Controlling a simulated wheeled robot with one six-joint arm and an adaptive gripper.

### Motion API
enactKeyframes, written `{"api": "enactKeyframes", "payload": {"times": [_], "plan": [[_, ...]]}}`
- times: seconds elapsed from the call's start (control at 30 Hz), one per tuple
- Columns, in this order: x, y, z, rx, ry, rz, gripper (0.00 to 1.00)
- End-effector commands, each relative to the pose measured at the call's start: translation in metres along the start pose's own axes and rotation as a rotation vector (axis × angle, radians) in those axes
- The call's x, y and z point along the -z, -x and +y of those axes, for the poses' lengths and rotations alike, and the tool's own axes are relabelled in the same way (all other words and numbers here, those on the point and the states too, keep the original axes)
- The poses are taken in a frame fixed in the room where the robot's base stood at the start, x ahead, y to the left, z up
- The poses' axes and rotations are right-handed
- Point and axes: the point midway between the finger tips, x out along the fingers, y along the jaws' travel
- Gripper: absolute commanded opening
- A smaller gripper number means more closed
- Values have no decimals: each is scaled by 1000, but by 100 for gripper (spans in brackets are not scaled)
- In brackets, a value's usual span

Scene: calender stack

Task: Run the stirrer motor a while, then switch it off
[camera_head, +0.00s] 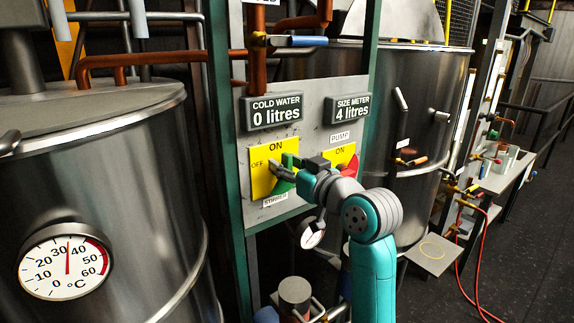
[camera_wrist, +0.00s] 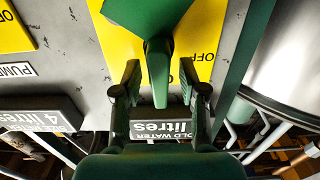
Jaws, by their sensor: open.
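The stirrer switch has a yellow plate (camera_head: 260,185) marked ON at the top and OFF at the left, above a STIRRER label. Its green handle (camera_head: 281,187) is partly hidden by my gripper (camera_head: 284,168) in the head view. In the wrist view the handle (camera_wrist: 158,72) comes down between the fingers of my gripper (camera_wrist: 160,85), its narrow end towards the cold water sign, which is the plate's ON side. The fingers are open, one on each side, with gaps to the handle.
The pump switch (camera_head: 345,155), with a red handle, is just right. A cold water display (camera_head: 273,111) reads 0 litres and a size meter (camera_head: 348,107) reads 4 litres, both above. Steel tanks (camera_head: 130,190) flank the panel. A pipe with a blue valve handle (camera_head: 300,41) crosses above.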

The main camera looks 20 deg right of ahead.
Motion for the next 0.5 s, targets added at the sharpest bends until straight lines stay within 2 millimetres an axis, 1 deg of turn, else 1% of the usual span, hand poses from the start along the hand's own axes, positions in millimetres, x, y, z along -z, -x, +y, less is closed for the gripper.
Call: {"api": "enactKeyframes", "payload": {"times": [0.13,0.17,0.2,0.27,0.3,0.33,0.5], "plan": [[0,0,0,0,0,0,42],[0,0,0,0,0,0,37],[0,0,0,0,0,0,27],[0,0,0,0,0,0,12],[0,0,0,0,0,0,2],[0,0,0,0,0,0,0],[0,0,0,0,1,0,0]]}}
